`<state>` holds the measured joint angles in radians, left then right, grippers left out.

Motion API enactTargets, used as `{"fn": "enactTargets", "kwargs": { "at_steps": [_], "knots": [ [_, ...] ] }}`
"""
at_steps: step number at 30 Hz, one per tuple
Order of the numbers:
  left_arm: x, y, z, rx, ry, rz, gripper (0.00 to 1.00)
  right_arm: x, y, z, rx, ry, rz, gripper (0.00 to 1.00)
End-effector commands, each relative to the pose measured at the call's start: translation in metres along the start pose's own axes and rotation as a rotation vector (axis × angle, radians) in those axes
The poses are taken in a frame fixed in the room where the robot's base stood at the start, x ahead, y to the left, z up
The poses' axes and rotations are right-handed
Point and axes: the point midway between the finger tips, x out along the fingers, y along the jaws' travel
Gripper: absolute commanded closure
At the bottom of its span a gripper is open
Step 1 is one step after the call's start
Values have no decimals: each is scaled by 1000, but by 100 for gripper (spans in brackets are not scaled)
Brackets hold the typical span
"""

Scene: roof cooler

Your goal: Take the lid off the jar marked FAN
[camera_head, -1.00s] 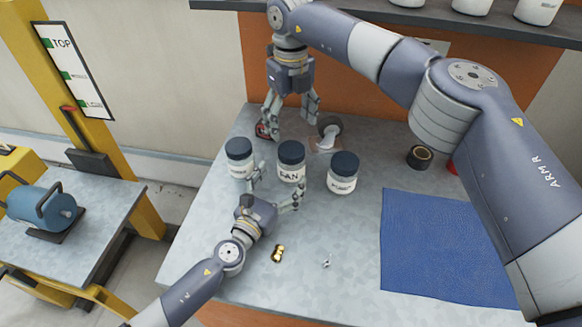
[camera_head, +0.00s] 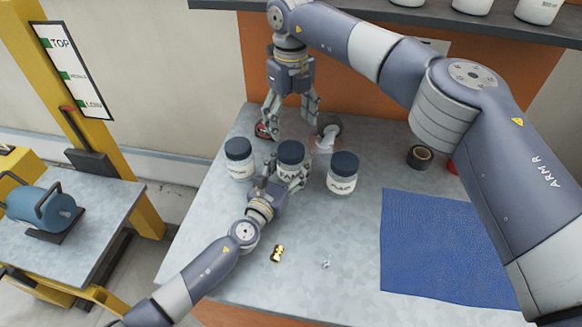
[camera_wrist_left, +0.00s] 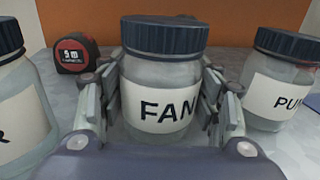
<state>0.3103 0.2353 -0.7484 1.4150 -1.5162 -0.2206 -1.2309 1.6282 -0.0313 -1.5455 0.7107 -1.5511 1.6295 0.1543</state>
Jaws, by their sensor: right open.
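The FAN jar (camera_head: 292,172) is a clear jar with a white label and a dark blue ribbed lid (camera_head: 291,152). It stands upright in the middle of a row of three jars, with the lid on. It also shows in the left wrist view (camera_wrist_left: 162,95). My left gripper (camera_head: 286,176) has one finger on each side of the jar body, below the lid. The fingers lie very close to the glass; whether both press on it I cannot tell. My right gripper (camera_head: 289,133) is open and empty, pointing down behind the jars.
Similar jars stand left (camera_head: 239,160) and right (camera_head: 342,175) of the FAN jar. A brass fitting (camera_head: 277,254) lies in front. A blue mat (camera_head: 440,250) covers the right side.

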Motion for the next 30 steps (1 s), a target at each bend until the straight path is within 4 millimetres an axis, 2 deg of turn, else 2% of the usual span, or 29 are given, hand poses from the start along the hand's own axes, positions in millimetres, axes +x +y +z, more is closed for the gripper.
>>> {"fn": "enactTargets", "kwargs": {
  "at_steps": [1, 3, 8, 11, 30],
  "knots": [
    [0, 0, 0, 0, 0, 0, 84, 0, 0, 0, 0, 0, 0, 28],
    [0, 0, 0, 0, 0, 0, 100, 0, 0, 0, 2, 0, 0, 28],
    [0, 0, 0, 0, 0, 0, 100, 0, 0, 0, 74, 0, 0, 28],
    [0, 0, 0, 0, -1, 0, 100, 0, 0, 0, 196, 1, 0, 28],
    [0, 0, 1, 0, -1, 0, 100, 0, 2, 1, 1397, 0, 0, 28]
  ]
}}
